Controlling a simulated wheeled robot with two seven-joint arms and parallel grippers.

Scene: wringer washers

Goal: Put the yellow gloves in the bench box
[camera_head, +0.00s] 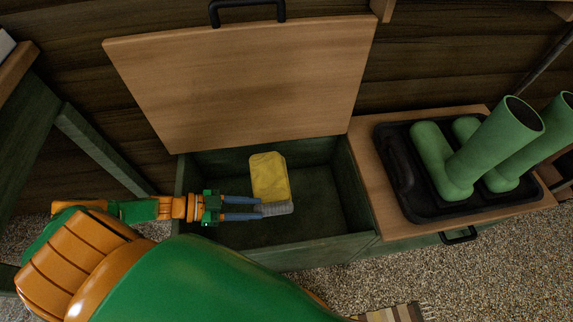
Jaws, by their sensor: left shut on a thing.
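The yellow gloves (269,177) have a grey cuff at the near end and show as one flat bundle. My left gripper (262,209) comes in from the left and is shut on the gloves at the grey cuff. It holds them over the open bench box (320,248), within its opening as seen from above. I cannot tell whether the gloves touch the box floor. The box is dark green inside, and its wooden lid (245,85) stands raised at the back. My right gripper is not in view.
A green-framed piece of furniture (95,145) stands at the left. A striped rug (395,313) lies on the speckled floor in front.

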